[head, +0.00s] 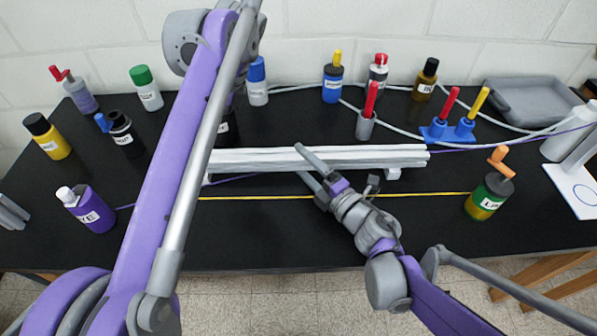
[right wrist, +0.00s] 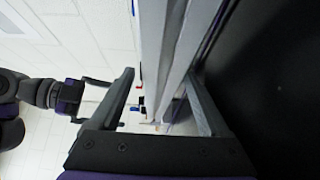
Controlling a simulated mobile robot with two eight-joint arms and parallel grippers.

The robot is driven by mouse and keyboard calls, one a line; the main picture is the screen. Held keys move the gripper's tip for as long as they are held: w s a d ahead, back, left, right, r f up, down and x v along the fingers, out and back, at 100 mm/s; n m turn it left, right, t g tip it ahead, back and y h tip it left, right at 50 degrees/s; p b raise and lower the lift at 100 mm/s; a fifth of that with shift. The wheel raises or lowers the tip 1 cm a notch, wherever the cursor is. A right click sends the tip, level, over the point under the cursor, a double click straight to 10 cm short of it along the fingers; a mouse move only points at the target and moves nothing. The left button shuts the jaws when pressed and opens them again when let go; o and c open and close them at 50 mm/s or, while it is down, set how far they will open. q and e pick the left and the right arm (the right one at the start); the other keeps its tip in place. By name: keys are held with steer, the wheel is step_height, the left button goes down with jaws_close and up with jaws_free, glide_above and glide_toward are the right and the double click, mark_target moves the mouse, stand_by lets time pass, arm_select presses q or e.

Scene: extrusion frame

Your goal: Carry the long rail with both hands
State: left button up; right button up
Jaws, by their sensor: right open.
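The long rail (head: 380,156), pale grey, lies level across the middle of the black table on small supports. In the right wrist view the rail (right wrist: 173,50) runs between the two fingers. My right gripper (head: 299,161) is open at the rail's middle, one finger over its top and the other at its near side; a gap shows on the left finger's side in the right wrist view (right wrist: 160,78). My left arm covers the rail's left end in the head view and its gripper is hidden there. My left gripper (right wrist: 95,102) shows in the right wrist view, fingers apart.
Behind the rail stand a grey holder with a red-handled tool (head: 367,115), a blue stand (head: 447,131) and several bottles. A green bottle (head: 486,200) stands at right, a purple one (head: 92,212) at left. A yellow line (head: 430,195) crosses the mostly clear table front.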

steer(key=v, duration=1)
steer(key=shift+a, duration=0.1)
arm_select(q)
steer(key=shift+r, duration=0.1)
arm_select(e)
steer(key=shift+r, duration=0.1)
